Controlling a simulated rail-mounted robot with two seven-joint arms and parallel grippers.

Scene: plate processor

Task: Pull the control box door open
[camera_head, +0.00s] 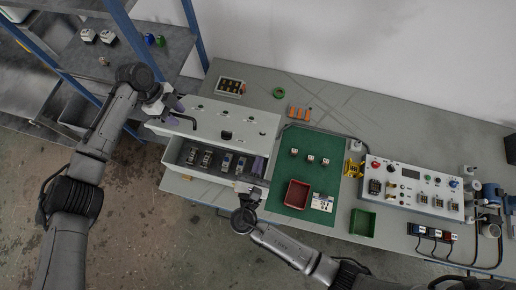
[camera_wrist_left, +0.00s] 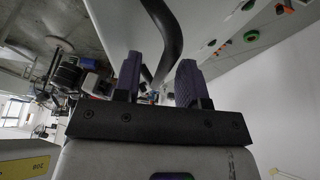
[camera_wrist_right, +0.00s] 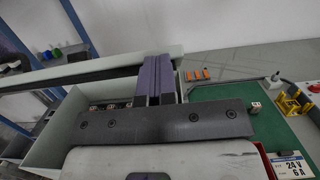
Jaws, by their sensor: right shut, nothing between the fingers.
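The white control box (camera_head: 168,177) stands at the bench's left front, with several parts visible inside. Its white door panel (camera_head: 235,112) is raised from the front, leaving the interior exposed. The dark curved handle (camera_head: 187,121) is at the panel's left end. My left gripper (camera_head: 176,112) is at this handle with its fingers apart; in the left wrist view the handle (camera_wrist_left: 168,35) passes between or just behind them, and contact is unclear. My right gripper (camera_head: 258,167) is shut and empty at the box's right end; its fingers (camera_wrist_right: 158,78) overlap the opening below the panel edge.
A green mat (camera_head: 320,172) with a red tray (camera_head: 297,194) lies right of the box. A control panel (camera_head: 412,187) and a green bin (camera_head: 362,222) are farther right. Blue-framed shelving (camera_head: 125,25) stands close behind my left arm. Open floor lies in front.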

